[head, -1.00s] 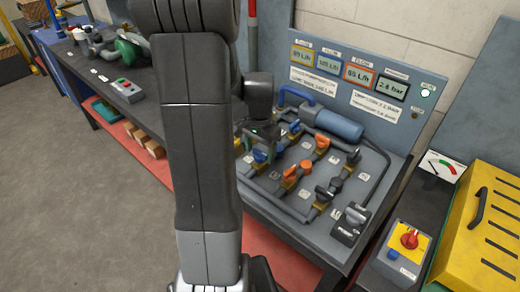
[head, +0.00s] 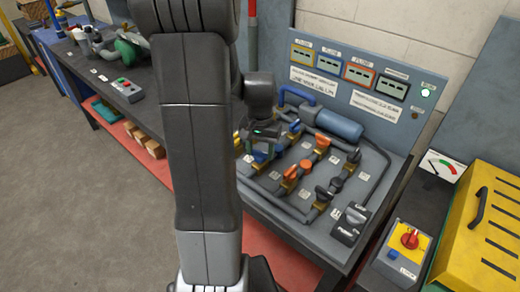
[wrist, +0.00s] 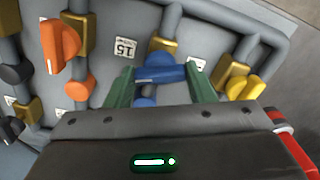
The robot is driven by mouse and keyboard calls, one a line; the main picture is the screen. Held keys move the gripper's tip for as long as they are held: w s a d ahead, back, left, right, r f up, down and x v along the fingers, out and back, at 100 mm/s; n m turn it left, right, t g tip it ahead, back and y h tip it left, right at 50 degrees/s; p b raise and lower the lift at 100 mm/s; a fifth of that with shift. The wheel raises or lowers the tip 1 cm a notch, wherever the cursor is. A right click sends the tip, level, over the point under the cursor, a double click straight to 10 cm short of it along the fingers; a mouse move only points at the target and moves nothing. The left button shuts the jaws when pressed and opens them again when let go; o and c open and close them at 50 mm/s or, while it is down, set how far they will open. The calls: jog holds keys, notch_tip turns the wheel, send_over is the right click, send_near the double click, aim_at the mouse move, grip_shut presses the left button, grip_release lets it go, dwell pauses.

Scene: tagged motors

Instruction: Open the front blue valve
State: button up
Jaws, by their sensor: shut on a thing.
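The front blue valve (head: 261,157) is on the sloped grey pipe panel, partly hidden by my gripper (head: 262,136) in the head view. In the wrist view its blue handle (wrist: 160,73) lies crosswise to its pipe, below a brass fitting (wrist: 162,47). The green fingers of my gripper (wrist: 160,83) stand on either side of the handle and are shut on it. A second blue valve (head: 295,126) sits further back on the panel. My arm covers the panel's left part in the head view.
Orange valves (head: 305,166), black valves (head: 322,193) and a yellow valve (wrist: 245,87) surround the blue one closely. A blue cylinder (head: 338,124) lies behind. Four-sided displays (head: 357,74) stand above. A red-knobbed switch box (head: 410,240) and a yellow case (head: 485,222) are at right.

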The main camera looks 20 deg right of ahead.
aim_at(260, 152)
jog(key=n, duration=1.3)
jog(key=shift+n, duration=0.4)
dwell(0.3)
jog(key=o, duration=1)
notch_tip(260, 152, up, 14)
jog(key=shift+f, duration=0.1)
notch_tip(260, 152, down, 14)
jog(key=shift+r, duration=0.1)
dwell(0.6)
